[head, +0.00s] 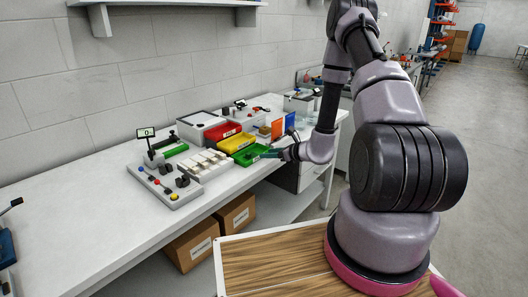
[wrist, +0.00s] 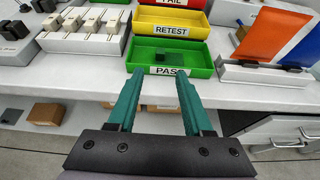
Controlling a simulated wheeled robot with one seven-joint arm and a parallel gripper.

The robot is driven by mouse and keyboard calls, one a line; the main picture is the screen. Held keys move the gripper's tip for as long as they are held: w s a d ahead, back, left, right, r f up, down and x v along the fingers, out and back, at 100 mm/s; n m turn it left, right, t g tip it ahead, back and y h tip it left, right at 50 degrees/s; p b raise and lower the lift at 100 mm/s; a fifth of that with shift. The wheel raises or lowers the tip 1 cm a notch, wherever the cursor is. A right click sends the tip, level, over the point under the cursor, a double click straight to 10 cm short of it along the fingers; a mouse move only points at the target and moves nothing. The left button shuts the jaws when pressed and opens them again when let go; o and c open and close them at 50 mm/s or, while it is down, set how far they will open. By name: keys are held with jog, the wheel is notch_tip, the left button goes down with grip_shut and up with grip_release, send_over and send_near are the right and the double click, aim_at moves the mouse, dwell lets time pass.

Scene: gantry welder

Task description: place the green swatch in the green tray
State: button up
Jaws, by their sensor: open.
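The green tray (wrist: 143,52), labelled PASS, stands at the front of the bench; it also shows in the head view (head: 247,159). A small dark green piece (wrist: 178,57), which looks like the green swatch, lies inside the tray towards its back, with a smaller dark patch beside it. My gripper (wrist: 156,82) is open and empty, its teal fingers apart at the tray's front wall and partly covering the label. In the head view my gripper (head: 272,154) is at the tray's right side. The fingers are apart from the swatch.
Behind the green tray stand a yellow RETEST tray (wrist: 170,22) and a red FAIL tray (head: 222,130). A white block fixture (wrist: 85,35) is left of it. A rack with orange (wrist: 268,30) and blue panels is on the right. Cardboard boxes (head: 190,245) sit under the bench.

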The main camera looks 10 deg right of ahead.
jog(key=s+a+r+n+g+y, duration=0.1)
jog(key=s+a+r+n+g, duration=0.25)
jog(key=r, duration=0.55)
jog(key=s+a+r+n+g+y, duration=0.1)
jog(key=s+a+r+n, duration=0.2)
jog(key=s+r+n, duration=0.45)
jog(key=s+a+r+n+g+y, duration=0.1)
jog(key=a+r+n+g, duration=0.25)
jog(key=r, duration=0.75)
jog(key=s+d+r+n+t+h, duration=0.2)
jog(key=s+d+r+n+h, duration=0.2)
jog(key=s+r, duration=0.3)
jog(key=s+d+r+n+t+h, duration=0.2)
jog(key=s+d+r+n+h, duration=0.3)
jog(key=s, duration=0.6)
jog(key=shift+s+d+r+n, duration=0.35)
jog(key=shift+d+r+n, duration=0.3)
jog(key=shift+d+r, duration=0.3)
